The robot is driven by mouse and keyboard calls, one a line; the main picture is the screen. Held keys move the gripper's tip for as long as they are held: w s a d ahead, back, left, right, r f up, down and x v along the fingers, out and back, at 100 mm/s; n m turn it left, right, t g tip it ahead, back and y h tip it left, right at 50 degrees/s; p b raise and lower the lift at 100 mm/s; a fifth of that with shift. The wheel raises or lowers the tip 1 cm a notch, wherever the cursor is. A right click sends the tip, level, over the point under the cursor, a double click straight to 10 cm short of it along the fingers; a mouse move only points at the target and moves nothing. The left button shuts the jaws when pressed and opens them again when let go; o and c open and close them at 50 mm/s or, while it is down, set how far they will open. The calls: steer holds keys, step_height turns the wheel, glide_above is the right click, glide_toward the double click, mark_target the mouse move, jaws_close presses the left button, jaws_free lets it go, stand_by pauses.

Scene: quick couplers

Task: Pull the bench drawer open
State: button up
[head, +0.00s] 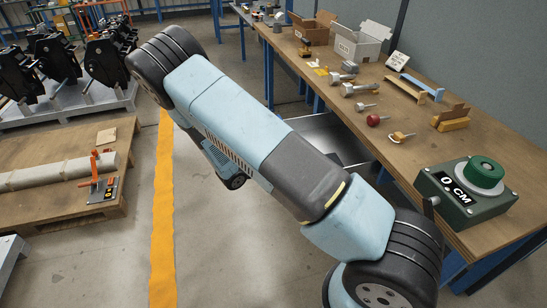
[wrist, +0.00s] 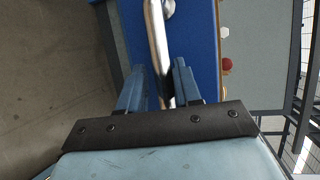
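The wrist view shows a blue panel (wrist: 203,40), which looks like the drawer front, with a shiny metal bar handle (wrist: 157,45) across it. My gripper (wrist: 159,75) has its two blue fingers on either side of the bar. Narrow gaps seem to show between the bar and the fingers, so it looks open around the handle. In the head view, my arm hides the gripper and handle. A pale metal surface (head: 322,134) shows below the edge of the wooden bench (head: 425,150); I cannot tell whether it is the drawer's inside.
On the bench stand a green device (head: 465,195) marked "0 CM", a red ball (head: 374,120), several metal fittings and a white box (head: 358,42). A low pallet (head: 50,150) with a long pipe lies at the left.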

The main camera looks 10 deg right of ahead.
steer(key=o, duration=0.3)
steer(key=shift+w, duration=0.15)
steer(key=v, duration=1.3)
steer(key=shift+a, duration=0.35)
